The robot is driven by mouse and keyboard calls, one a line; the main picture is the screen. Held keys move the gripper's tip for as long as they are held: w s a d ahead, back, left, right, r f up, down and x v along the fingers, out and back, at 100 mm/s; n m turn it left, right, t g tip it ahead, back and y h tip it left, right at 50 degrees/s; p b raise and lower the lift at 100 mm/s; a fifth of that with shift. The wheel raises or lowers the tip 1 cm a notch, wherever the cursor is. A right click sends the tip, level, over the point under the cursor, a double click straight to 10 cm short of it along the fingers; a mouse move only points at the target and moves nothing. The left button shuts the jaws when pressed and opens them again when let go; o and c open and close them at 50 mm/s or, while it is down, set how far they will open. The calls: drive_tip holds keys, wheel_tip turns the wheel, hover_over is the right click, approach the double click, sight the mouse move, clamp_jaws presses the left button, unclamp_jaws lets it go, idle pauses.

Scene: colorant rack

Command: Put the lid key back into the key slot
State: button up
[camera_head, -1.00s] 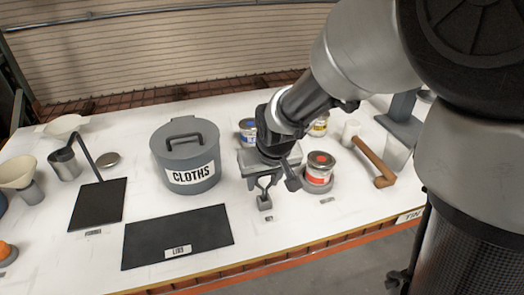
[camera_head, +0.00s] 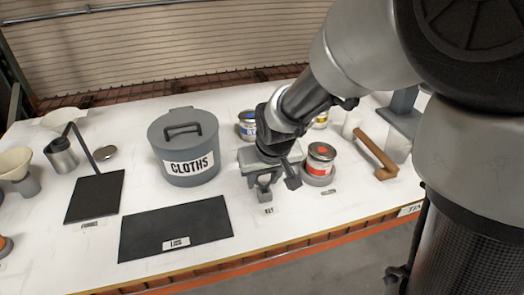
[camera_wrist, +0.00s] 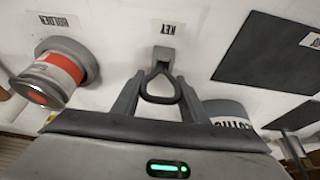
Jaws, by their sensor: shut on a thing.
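The lid key (camera_wrist: 160,98) shows as a dark loop between my fingers in the wrist view. My gripper (camera_wrist: 160,76) is shut on it. The small grey key slot block (camera_wrist: 164,54) is directly beyond the fingertips, in line with the key, with the KEY label (camera_wrist: 166,27) past it. In the head view my gripper (camera_head: 264,182) is low over the slot block (camera_head: 264,195) and hides most of the key. The key's lower end is hidden, so I cannot tell how deep it sits in the slot.
A red-labelled can (camera_head: 320,160) stands in a holder close to the right of my gripper. The grey CLOTHS bin (camera_head: 185,150) is to the left. A black mat (camera_head: 175,228) lies front left. A wooden-handled tool (camera_head: 375,157) lies farther right. The front table strip is clear.

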drive_tip(key=shift+f, duration=0.1)
drive_tip(key=o, duration=1.2)
drive_tip(key=shift+c, duration=0.2)
drive_tip(key=p+v, duration=0.3)
drive_tip(key=v, duration=1.4)
drive_tip(key=s+d+r+m+t+h+p, duration=0.1)
drive_tip(key=s+d+r+m+p, duration=0.2)
drive_tip(key=s+d+r+p, duration=0.6)
wheel_tip(320, 180, up, 3)
drive_tip(key=shift+s+d+f+p, duration=0.1)
drive_tip(key=shift+s+d+p, duration=0.2)
drive_tip(key=shift+s+d, duration=0.8)
